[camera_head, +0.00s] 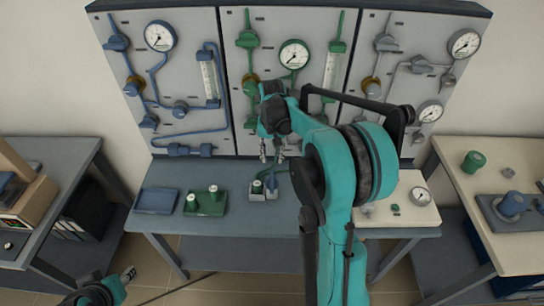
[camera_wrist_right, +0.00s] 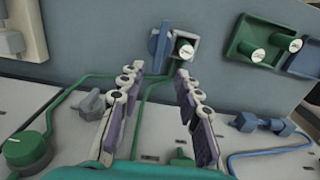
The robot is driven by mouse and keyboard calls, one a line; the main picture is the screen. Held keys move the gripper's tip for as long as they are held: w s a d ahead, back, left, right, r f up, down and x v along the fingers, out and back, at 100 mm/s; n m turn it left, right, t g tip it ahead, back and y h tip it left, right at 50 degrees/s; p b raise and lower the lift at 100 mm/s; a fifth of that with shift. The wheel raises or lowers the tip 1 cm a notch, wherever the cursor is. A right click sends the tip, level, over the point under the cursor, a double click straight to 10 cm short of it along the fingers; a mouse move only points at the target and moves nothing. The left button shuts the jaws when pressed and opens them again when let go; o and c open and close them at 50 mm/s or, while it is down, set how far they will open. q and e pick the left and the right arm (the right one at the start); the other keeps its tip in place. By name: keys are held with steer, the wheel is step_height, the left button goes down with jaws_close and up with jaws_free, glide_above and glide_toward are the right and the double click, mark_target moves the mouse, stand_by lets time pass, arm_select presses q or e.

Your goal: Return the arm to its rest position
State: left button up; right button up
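My right arm, teal and black, reaches over the middle table in the head view. Its gripper (camera_head: 271,158) points down in front of the panel, above a small grey holder (camera_head: 258,196). In the right wrist view the two fingers of this gripper (camera_wrist_right: 160,70) stand apart with nothing between them.
A panel (camera_head: 185,80) with gauges, pipes and valves stands behind the middle table (camera_head: 180,223). A blue tray (camera_head: 155,201) and a green tray (camera_head: 210,210) with green cylinders lie on its left. Side tables (camera_head: 60,160) (camera_head: 500,250) flank it. Floor shows between the tables.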

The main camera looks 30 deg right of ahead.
stand_by(0.4)
steer(key=s+a+r+n+t, duration=0.3)
steer(key=s+a+r, duration=0.4)
steer(key=s+a, duration=0.2)
steer(key=s+a+f+n+t, duration=0.2)
steer(key=s+a, duration=0.4)
steer(key=s, duration=0.4)
steer(key=shift+a+n+t, duration=0.25)
steer(key=shift+n+t, duration=0.45)
steer(key=shift+t, duration=0.4)
